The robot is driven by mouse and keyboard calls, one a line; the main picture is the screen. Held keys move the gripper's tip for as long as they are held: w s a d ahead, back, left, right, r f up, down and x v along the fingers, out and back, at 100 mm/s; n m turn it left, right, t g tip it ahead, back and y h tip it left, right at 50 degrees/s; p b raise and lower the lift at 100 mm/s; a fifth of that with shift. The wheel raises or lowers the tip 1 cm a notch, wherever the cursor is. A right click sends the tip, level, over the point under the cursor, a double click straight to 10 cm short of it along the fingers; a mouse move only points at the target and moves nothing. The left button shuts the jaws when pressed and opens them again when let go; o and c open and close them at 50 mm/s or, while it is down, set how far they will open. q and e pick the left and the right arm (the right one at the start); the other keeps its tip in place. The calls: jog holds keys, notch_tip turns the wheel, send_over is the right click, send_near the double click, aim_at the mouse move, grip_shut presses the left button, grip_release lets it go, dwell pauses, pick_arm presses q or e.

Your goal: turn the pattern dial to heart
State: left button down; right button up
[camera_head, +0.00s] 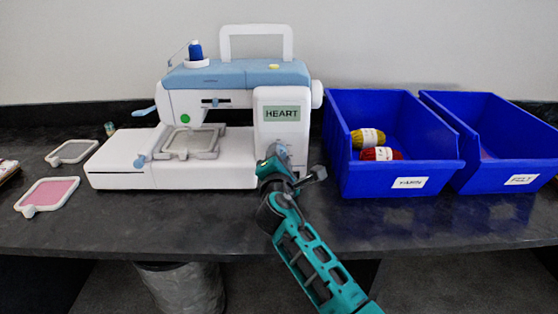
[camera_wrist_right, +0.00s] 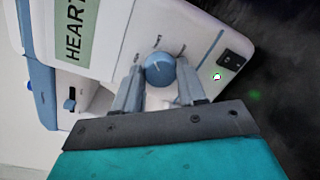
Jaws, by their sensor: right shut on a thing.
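The white and blue sewing machine (camera_head: 230,165) stands on the dark counter. Its display (camera_head: 282,113) reads HEART, and the display also shows in the right wrist view (camera_wrist_right: 75,35). The blue pattern dial (camera_wrist_right: 160,68) is on the machine's front, below the display. My right gripper (camera_head: 274,158) is at the machine's lower right front, shut on the dial with one finger on each side of it. In the head view the gripper mostly hides the dial. My left gripper is not in view.
Two blue bins stand to the right; the YARN bin (camera_head: 356,177) holds yarn balls, with the other bin (camera_head: 482,178) beside it. A grey hoop (camera_head: 190,141) is on the machine; a pink-filled hoop (camera_head: 48,193) and another hoop (camera_head: 72,152) lie left. The front counter is mostly clear.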

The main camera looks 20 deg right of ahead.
pick_arm(q)
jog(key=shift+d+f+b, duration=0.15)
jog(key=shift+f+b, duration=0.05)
jog(key=shift+b, duration=0.1)
pick_arm(e)
jog(key=shift+f+m, duration=0.1)
jog(key=shift+m, duration=1.3)
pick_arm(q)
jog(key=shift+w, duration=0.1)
pick_arm(e)
jog(key=o, duration=1.1)
jog(key=shift+c, duration=0.2)
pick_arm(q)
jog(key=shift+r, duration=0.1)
